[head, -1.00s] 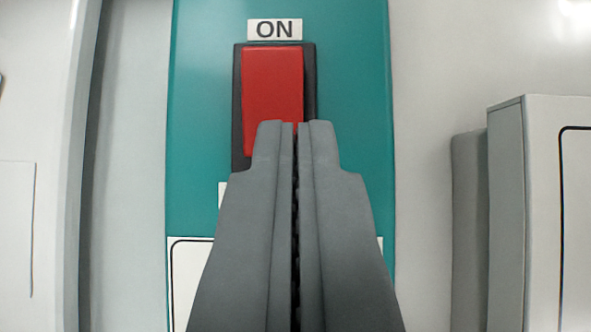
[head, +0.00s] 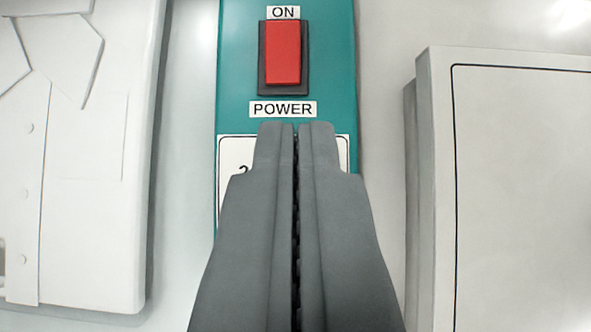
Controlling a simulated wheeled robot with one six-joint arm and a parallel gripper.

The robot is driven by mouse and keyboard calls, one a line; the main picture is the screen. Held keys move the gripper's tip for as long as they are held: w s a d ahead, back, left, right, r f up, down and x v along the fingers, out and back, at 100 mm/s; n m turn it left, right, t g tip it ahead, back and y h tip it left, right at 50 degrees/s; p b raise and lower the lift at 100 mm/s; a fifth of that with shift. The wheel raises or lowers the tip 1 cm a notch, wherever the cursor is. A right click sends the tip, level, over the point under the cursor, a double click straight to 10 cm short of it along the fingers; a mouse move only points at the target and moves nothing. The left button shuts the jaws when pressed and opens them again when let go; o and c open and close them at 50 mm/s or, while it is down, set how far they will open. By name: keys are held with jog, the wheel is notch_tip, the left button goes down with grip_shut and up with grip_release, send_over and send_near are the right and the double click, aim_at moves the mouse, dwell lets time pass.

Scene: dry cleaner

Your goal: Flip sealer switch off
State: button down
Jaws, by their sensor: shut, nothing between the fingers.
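The red rocker switch (head: 283,52) sits in a black frame on a teal panel (head: 237,100) in the upper middle of the head view. An ON label (head: 283,12) is above it and a POWER label (head: 283,109) is below it. More of the black frame shows under the rocker than above it; I cannot tell for sure which end is pressed in. My gripper (head: 296,127) is shut and empty. Its fingertips appear just below the POWER label, apart from the switch in the picture, and cover part of a white plate (head: 229,165) on the panel.
A white shirt-shaped form with buttons (head: 75,160) stands at the left. A pale box with a black outline (head: 520,190) stands at the right. Pale wall strips (head: 185,130) show on both sides of the teal panel.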

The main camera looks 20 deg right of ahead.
jog(key=shift+s+a+r, duration=0.2)
jog(key=shift+s+r, duration=0.35)
jog(key=shift+s, duration=0.2)
jog(key=shift+s+a+r, duration=0.2)
jog(key=shift+s+r, duration=0.3)
jog(key=shift+s, duration=0.25)
jog(key=s+a+r+n+t, duration=0.1)
jog(key=s+a+r+t, duration=0.2)
jog(key=s, duration=0.7)
jog(key=s+a+r+n+t+y, duration=0.1)
jog(key=s+a+r+t, duration=0.2)
jog(key=s, duration=0.7)
jog(key=s+a+r+n+t+y, duration=0.1)
jog(key=s+a+r+t, duration=0.2)
jog(key=s+a+r, duration=0.3)
jog(key=s, duration=0.5)
jog(key=shift+r, duration=0.3)
